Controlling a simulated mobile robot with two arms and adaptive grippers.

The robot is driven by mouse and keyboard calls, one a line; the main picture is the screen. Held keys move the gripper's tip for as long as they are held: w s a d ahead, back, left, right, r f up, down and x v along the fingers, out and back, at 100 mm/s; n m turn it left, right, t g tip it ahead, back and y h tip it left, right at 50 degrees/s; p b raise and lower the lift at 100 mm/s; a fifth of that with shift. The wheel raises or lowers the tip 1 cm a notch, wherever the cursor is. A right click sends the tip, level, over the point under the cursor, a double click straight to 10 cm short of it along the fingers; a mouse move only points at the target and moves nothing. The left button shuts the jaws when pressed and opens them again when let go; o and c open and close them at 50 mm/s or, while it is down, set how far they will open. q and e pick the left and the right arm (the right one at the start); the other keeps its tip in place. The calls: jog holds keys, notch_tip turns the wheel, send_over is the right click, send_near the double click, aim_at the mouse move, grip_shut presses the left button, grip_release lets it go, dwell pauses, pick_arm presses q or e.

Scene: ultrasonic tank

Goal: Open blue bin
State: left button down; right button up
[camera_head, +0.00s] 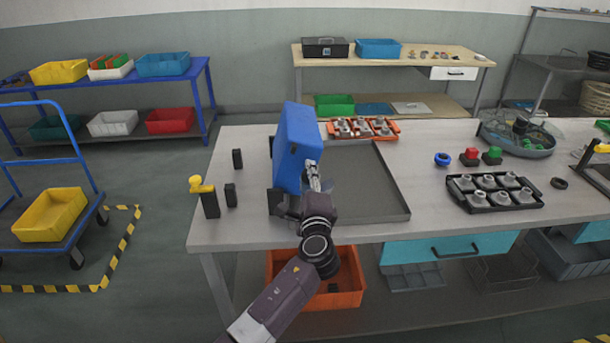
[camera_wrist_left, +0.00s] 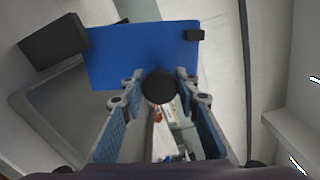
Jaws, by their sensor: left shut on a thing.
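A blue panel (camera_head: 298,145), which looks like the bin's lid, stands steeply upright at the left side of a shallow dark grey tray (camera_head: 385,207). Black fittings are at its lower edge. It also shows in the left wrist view (camera_wrist_left: 145,50), with a dark round knob (camera_wrist_left: 159,86) in front of it. My left gripper (camera_head: 314,177) is at the panel's near right face. In the left wrist view its fingers (camera_wrist_left: 159,92) are on both sides of the knob and shut on it. The grey tray's inside is open and looks empty. My right gripper is not in view.
Small black blocks (camera_head: 237,159) and a yellow-topped post (camera_head: 209,200) stand left of the panel. An orange tray of grey parts (camera_head: 360,137) is behind the grey tray. A black tray of parts (camera_head: 494,205) stands to the right. An orange bin (camera_head: 345,299) sits below the table.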

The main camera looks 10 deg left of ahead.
pick_arm(q)
jog(key=shift+d+f, duration=0.2)
dwell(0.5)
jog(key=c, duration=1.5)
grip_release()
jog(key=shift+s, duration=0.1)
jog(key=v, duration=1.1)
jog(key=shift+s, duration=0.4)
jog(key=shift+d+r, duration=0.1)
